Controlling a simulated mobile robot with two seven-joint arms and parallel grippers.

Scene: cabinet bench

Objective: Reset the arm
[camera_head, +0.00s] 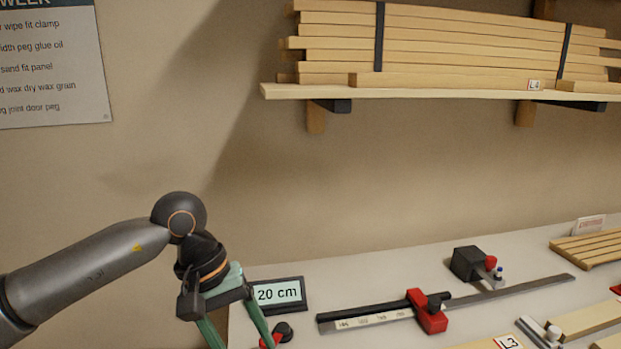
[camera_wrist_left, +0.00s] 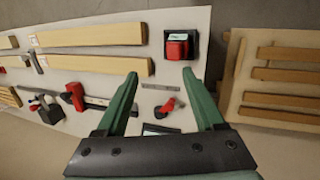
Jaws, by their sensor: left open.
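My left gripper (camera_head: 236,322) hangs at the end of my left arm, which comes in from the left at the lower left of the head view. A small red and black item (camera_wrist_left: 167,107) shows on the bench between and beyond the fingers. My right gripper is not in view.
The pale bench (camera_head: 375,279) carries a red and black bar clamp (camera_head: 428,311), a black block (camera_head: 467,263) and wood strips (camera_head: 590,246). A wall shelf (camera_head: 420,93) holds strapped boards. The left wrist view shows a red-topped box (camera_wrist_left: 178,46) and a separate slatted wood stack (camera_wrist_left: 285,88).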

